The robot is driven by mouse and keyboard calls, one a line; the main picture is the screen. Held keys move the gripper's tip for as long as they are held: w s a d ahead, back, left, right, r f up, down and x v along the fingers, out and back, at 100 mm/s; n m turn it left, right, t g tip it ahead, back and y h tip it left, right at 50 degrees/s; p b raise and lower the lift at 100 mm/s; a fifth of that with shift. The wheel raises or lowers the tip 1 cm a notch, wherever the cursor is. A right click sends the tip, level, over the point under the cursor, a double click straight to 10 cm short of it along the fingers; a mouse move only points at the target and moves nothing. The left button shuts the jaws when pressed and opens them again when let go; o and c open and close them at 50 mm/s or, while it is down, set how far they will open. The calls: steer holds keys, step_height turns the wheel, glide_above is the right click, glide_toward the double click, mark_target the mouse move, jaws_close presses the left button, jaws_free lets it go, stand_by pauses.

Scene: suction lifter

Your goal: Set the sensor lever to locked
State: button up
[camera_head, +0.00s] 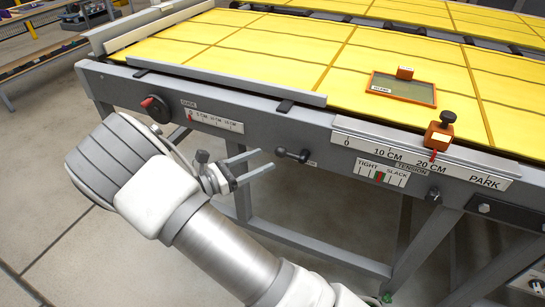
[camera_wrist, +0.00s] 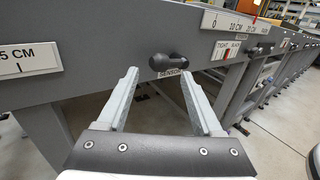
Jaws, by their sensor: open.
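The sensor lever (camera_head: 292,155) is a short dark handle with a knob at each end, on the grey front beam of the yellow-topped table. It lies roughly level, with a small label partly hidden beside it. In the wrist view the two fingers of my gripper (camera_wrist: 158,73) point at the beam below and around the lever. No locked mark is readable.
A red-and-black knob (camera_head: 155,108) and a centimetre scale (camera_head: 213,121) are to the left on the beam. A tension gauge (camera_head: 382,175), a ruler (camera_head: 420,163) with an orange slider (camera_head: 438,136), and another small knob (camera_head: 433,194) are to the right. Table legs stand below.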

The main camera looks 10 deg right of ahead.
mark_target(292, 154)
steer(key=shift+x, duration=2.3)
jaws_close()
